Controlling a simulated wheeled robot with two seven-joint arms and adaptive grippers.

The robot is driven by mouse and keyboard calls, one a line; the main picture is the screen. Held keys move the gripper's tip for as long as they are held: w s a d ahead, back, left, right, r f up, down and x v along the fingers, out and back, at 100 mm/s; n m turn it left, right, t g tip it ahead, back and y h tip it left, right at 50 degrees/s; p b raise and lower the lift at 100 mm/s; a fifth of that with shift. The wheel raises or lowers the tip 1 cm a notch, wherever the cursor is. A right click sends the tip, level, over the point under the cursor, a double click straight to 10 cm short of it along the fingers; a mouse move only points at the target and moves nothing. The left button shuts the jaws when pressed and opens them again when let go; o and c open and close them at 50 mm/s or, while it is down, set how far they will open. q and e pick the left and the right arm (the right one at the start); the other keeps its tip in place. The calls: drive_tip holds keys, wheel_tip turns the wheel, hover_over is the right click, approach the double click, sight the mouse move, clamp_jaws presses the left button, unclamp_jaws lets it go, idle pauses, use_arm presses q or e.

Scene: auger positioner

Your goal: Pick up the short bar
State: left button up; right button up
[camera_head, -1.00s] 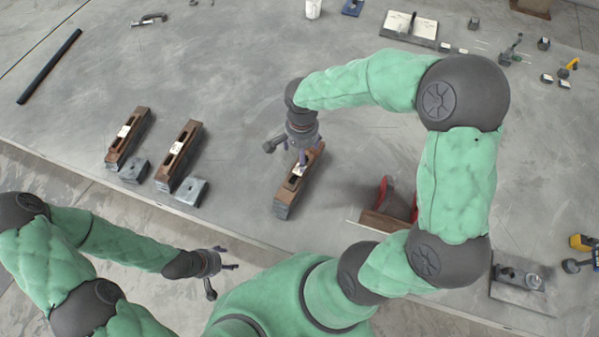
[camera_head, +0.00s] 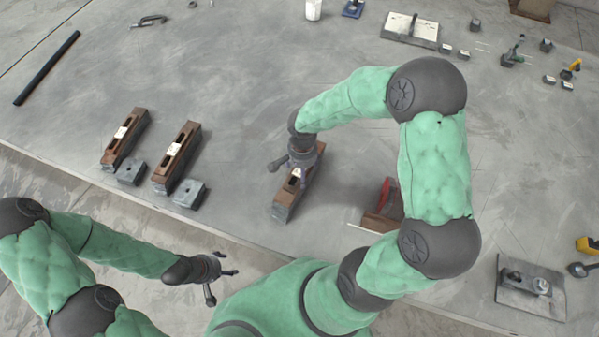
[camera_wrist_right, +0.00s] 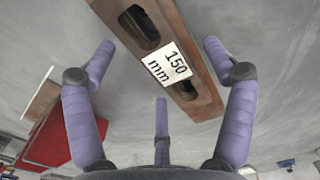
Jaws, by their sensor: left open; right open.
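A brown slotted bar (camera_head: 287,204) with a white label lies on the grey table under my right gripper (camera_head: 293,169). In the right wrist view the label on this bar (camera_wrist_right: 201,98) reads 150 mm. My right gripper (camera_wrist_right: 160,68) is open there, with its purple fingers spread on both sides of the bar and nothing held. The arm and gripper hide the bar's far part in the head view. Two similar slotted bars lie further left, one (camera_head: 127,136) and another (camera_head: 180,151); their labels are too small to read. My left gripper (camera_head: 224,275) is open and empty off the table's front edge.
Grey blocks (camera_head: 131,172) and (camera_head: 189,194) sit beside the left bars. A red and brown item (camera_head: 383,215) stands right of the bar under my right arm. A plate with a clamp (camera_head: 531,287) lies at the right. The table's middle left is clear.

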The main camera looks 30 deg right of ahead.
clamp_jaws()
drive_tip(key=shift+r, duration=0.2)
